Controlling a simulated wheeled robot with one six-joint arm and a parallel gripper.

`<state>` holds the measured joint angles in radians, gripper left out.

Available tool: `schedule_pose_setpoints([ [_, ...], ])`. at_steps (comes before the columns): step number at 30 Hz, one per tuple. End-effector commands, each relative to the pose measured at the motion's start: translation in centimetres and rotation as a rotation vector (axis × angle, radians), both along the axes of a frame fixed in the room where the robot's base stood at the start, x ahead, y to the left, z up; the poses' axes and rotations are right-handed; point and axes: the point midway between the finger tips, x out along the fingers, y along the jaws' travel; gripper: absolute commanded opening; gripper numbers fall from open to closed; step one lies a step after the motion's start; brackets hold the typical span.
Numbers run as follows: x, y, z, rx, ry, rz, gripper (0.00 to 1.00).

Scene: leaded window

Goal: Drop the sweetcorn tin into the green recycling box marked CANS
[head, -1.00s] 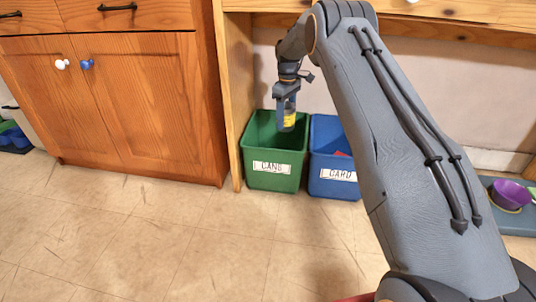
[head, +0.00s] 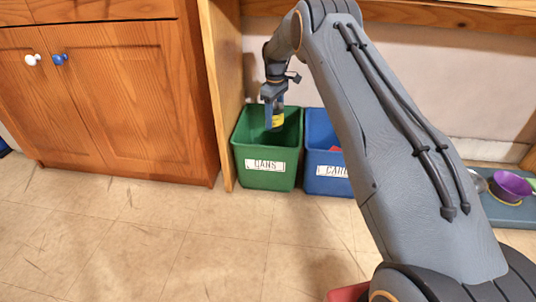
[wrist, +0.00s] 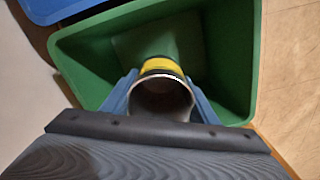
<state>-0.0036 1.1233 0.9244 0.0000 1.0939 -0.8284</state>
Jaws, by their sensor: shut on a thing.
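The sweetcorn tin (head: 278,121) has a yellow band and hangs in my gripper (head: 273,118). In the wrist view the tin (wrist: 161,92) shows its round end, pale and shaded, between the two blue fingers of my gripper (wrist: 162,98). The fingers are shut on it. The green box marked CANS (head: 265,166) stands on the floor, open at the top. The tin is over its opening in both views. In the wrist view the green box (wrist: 256,60) spreads around and beyond the tin, and its visible floor looks empty. How deep the tin hangs is hard to tell.
A blue box with a partly hidden label (head: 328,186) stands just right of the green one, with something red inside. A wooden panel (head: 222,100) and cupboard (head: 120,100) are to the left. The floor in front is clear.

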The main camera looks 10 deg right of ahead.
Motion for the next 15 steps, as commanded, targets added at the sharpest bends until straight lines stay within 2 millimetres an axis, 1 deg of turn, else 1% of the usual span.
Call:
schedule_pose_setpoints([
  [1,0.0,-0.07,-0.55,0.0,0.001,-0.001,0.32],
  [3,-0.02,-0.12,-0.88,0.0,0.001,-0.001,0.32],
  [11,-0.02,-0.33,-0.98,0.0,0.0,-0.003,0.32],
  [12,-0.01,-0.33,-0.97,0.0,0.0,-0.003,0.57],
  [14,-0.01,-0.32,-0.97,0.0,0.0,-0.003,0.67],
  [15,-0.01,-0.32,-0.96,0.0,0.0,-0.003,0.74],
])
